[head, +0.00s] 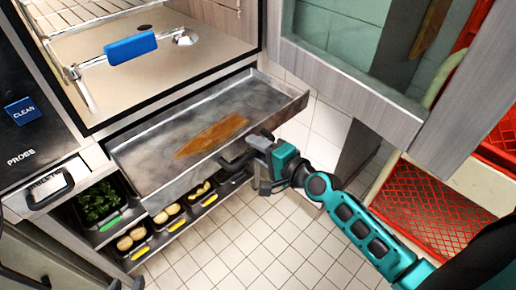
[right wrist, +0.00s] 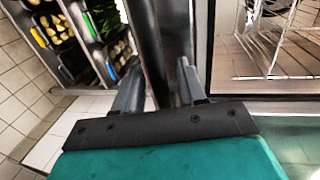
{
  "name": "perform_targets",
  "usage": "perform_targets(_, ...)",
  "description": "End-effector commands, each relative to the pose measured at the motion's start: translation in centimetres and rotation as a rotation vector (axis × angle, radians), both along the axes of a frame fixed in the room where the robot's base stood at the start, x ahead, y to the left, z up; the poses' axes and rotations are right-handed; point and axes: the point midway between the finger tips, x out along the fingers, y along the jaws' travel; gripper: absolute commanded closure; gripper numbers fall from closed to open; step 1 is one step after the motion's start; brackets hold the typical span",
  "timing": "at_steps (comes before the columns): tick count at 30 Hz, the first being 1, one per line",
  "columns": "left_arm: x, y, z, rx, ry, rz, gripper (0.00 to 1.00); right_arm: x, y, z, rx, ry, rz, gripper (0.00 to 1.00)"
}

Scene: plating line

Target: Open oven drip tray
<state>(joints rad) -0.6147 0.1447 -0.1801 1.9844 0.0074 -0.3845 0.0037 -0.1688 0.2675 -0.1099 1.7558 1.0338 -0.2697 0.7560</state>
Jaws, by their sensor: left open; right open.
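The oven drip tray (head: 180,120) is a shallow grey metal tray below the oven chamber. It is slid out and stands open, with a brown-orange stain on its floor. Its dark bar handle (head: 236,161) is on the front side. My right gripper (head: 262,163) is at the right end of this handle. In the right wrist view the dark handle bar (right wrist: 148,50) passes between the two spread fingers of my right gripper (right wrist: 160,88). I cannot tell whether they touch it. Only dark tips of my left gripper (head: 126,284) show at the bottom edge, away from the tray.
Below are food pans with greens (head: 97,202) and sliced food. An open cabinet door (head: 345,75) and red crates (head: 430,210) are at the right. Tiled floor (head: 235,240) is clear in front.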

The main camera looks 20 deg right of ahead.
Motion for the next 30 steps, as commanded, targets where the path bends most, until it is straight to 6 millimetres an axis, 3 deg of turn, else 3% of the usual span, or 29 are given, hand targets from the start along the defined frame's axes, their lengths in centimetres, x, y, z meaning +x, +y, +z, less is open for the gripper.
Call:
perform_targets(7,0.0,0.0,0.2,0.0,-0.002,0.0,0.57,-1.3,-0.5,0.2,-0.002,0.002,0.0,0.59)
perform_targets(21,0.0,0.0,-0.3,-0.001,0.0,-0.001,0.57,-9.2,-3.3,1.8,-0.004,0.003,0.003,0.59)
perform_targets(30,0.1,-0.3,-0.3,-0.006,-0.001,-0.003,0.57,-11.7,-4.2,2.5,0.0,0.002,0.001,0.59)
